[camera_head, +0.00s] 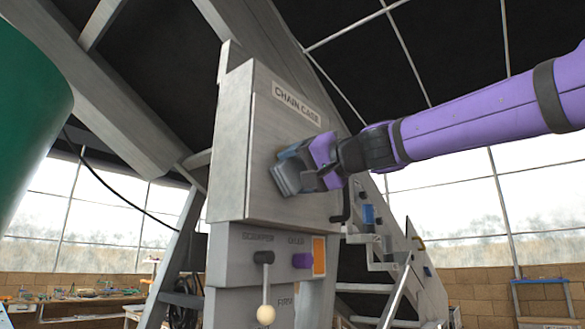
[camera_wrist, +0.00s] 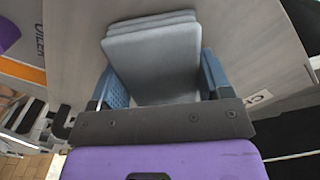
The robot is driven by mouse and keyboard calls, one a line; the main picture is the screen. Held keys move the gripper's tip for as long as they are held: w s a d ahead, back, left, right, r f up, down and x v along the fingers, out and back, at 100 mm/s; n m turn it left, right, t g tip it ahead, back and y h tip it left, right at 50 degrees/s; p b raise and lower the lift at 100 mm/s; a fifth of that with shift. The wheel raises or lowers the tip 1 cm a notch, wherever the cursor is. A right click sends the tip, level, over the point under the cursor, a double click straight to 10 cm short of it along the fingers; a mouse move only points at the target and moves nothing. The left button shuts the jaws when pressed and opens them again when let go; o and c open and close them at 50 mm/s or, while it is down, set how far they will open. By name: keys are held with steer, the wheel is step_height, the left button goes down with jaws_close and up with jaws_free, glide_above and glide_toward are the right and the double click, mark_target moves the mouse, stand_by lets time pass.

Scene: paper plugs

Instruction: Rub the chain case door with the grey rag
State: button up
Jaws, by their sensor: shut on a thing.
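The chain case door (camera_head: 262,165) is a grey upright panel with a "CHAIN CASE" label near its top. My gripper (camera_head: 288,175) is at the right part of the door, below the label, with the purple arm coming in from the right. It is shut on the grey rag (camera_head: 284,180), a folded pad in layers. In the wrist view the rag (camera_wrist: 155,62) sits between the two blue fingers (camera_wrist: 160,88), its far edge close to the door's grey face (camera_wrist: 245,50). I cannot tell whether the rag touches the door.
A black handle (camera_head: 343,205) juts out at the door's right edge. A green rounded body (camera_head: 30,110) fills the upper left.

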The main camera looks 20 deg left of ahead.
mark_target(285, 164)
steer(key=w+d, duration=0.2)
steer(key=w, duration=0.5)
steer(key=shift+w+d, duration=0.25)
steer(key=shift+d, duration=0.1)
stand_by(0.4)
steer(key=shift+s, duration=0.1)
steer(key=shift+s+a, duration=0.35)
steer(key=shift+s, duration=0.4)
steer(key=shift+s+a, duration=0.35)
steer(key=shift+s, duration=0.4)
steer(key=shift+s+a, duration=0.35)
steer(key=shift+s, duration=0.4)
steer(key=shift+s+a, duration=0.45)
steer(key=shift+s, duration=0.65)
steer(key=shift+s+a, duration=0.4)
steer(key=shift+s, duration=0.7)
steer(key=shift+s+a, duration=0.45)
steer(key=shift+s, duration=0.65)
steer(key=shift+d+r, duration=0.1)
steer(key=shift+r, duration=1.15)
steer(key=shift+w+d, duration=0.1)
steer(key=shift+w, duration=0.05)
